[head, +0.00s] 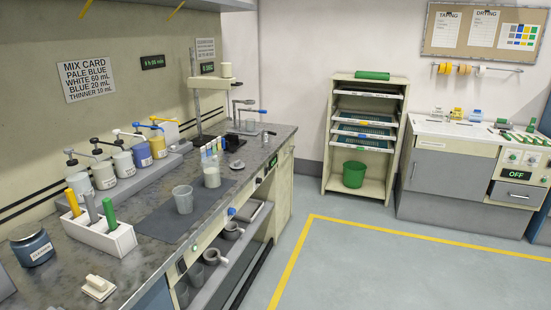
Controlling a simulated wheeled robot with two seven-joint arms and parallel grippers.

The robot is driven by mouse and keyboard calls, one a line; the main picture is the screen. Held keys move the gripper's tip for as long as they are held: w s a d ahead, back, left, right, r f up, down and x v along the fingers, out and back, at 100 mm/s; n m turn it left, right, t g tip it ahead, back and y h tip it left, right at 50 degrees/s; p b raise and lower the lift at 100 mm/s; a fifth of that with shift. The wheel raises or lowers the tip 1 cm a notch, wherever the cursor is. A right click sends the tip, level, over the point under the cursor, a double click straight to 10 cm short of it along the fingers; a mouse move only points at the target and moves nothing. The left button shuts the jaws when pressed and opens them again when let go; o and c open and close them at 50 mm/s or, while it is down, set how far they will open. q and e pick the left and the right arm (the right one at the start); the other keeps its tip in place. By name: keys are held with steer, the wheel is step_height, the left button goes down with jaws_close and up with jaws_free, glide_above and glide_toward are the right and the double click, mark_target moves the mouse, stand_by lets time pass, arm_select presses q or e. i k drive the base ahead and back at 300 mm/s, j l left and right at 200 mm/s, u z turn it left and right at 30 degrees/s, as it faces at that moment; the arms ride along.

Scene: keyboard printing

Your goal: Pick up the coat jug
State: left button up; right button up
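No label that I can read marks a coat jug. Several grey jugs with handles stand on the shelf under the bench; one is the upper jug (232,231), another the middle jug (215,256). Their lower parts and the shelf's depth are partly hidden by the bench front. On the bench, a translucent grey cup (183,199) stands upright on a dark mat (165,228). A pale, whitish-filled container (211,177) stands upright just behind it. Neither of my grippers is in view.
The bench (145,255) also holds a white caddy (98,236) with coloured handles, a blue-grey jar (32,246), a white block (98,287) and several pump bottles. A rack with a green bucket (354,174) stands at the back wall. The grey floor (370,265) is clear.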

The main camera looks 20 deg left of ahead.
mark_target(211, 164)
steer(key=i+u, duration=0.2)
steer(key=i, duration=0.35)
steer(key=i+u, duration=0.2)
steer(key=i, duration=0.35)
steer(key=i+l+u, duration=0.2)
steer(key=i, duration=0.35)
